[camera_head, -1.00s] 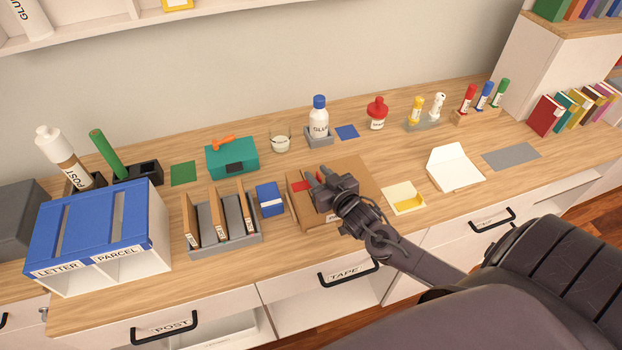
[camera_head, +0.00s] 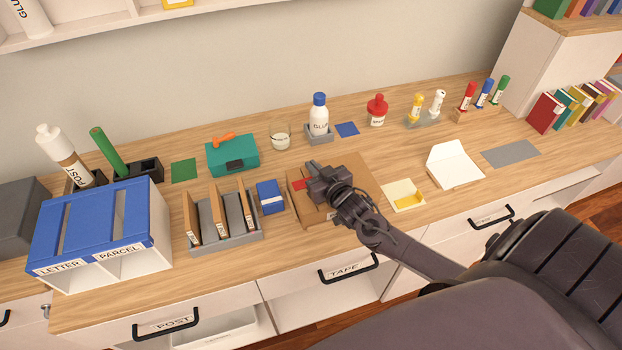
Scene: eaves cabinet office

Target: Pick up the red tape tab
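The red tape tab (camera_head: 300,184) shows as a small red patch at the left part of the brown cardboard piece (camera_head: 365,171) on the desk. My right gripper (camera_head: 312,172) is over the cardboard, with its fingers pointing away and left, close to the red tab's right side. The gripper body and wrist hide part of the cardboard and perhaps part of the tab. The fingers look close together, but whether they are open or shut on something is not clear. My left gripper is not in view.
A blue box (camera_head: 270,197) stands just left of the cardboard, beside a grey rack (camera_head: 225,237). A yellow and cream pad (camera_head: 404,196) lies to the right. A glue bottle (camera_head: 319,117) and glass (camera_head: 280,136) stand behind. Bare desk lies between.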

